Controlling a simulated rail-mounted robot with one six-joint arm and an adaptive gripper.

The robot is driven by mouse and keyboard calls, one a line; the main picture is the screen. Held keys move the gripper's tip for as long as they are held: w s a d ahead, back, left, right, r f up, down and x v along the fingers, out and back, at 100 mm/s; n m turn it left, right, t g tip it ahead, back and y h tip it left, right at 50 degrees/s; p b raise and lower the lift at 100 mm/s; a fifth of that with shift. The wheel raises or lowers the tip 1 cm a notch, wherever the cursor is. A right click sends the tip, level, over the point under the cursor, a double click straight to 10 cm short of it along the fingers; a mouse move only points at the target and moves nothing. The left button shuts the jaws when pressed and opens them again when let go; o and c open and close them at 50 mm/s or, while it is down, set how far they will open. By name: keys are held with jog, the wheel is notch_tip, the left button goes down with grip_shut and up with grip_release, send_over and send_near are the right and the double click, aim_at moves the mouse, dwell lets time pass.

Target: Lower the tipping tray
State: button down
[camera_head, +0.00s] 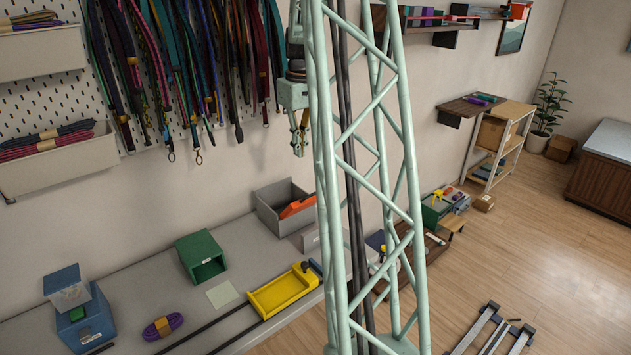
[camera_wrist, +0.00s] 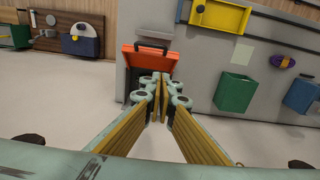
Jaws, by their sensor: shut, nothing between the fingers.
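An orange tray-like piece (camera_head: 297,207) sits tilted in an open grey box (camera_head: 268,215) at the back of the bench. I take it for the tipping tray. In the wrist view the orange piece (camera_wrist: 132,62) shows a dark handle at its far edge, and my fingers cover part of it. My gripper (camera_head: 299,146) is shut and empty, pointing down. It hangs in the air above the grey box, apart from it. In the wrist view the fingertips (camera_wrist: 160,83) lie close together in front of the orange piece.
A yellow tray (camera_head: 279,292), a green bin (camera_head: 202,256), purple cord (camera_head: 163,326) and a blue box (camera_head: 80,318) stand along the bench. Cords hang on the pegboard behind my gripper. My green lattice column hides part of the bench's right end.

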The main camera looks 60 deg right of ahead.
jog(key=d, duration=0.1)
jog(key=s+d+f, duration=0.1)
jog(key=d, duration=0.1)
jog(key=shift+s, duration=0.15)
jog(key=shift+f, duration=0.15)
send_over(305, 202)
jog(key=d, duration=0.3)
notch_tip(305, 202, down, 11)
jog(key=shift+f, duration=0.1)
jog(key=shift+s+a+f+p, duration=0.3)
jog(key=shift+s+f, duration=0.35)
jog(key=shift+f, duration=0.15)
jog(key=shift+s+f+b, duration=0.1)
jog(key=shift+s+b, duration=0.15)
jog(key=shift+b, duration=0.15)
jog(key=shift+s+a+f+t+b, duration=0.15)
jog(key=shift+s+t+b, duration=0.15)
jog(key=shift+b, duration=0.25)
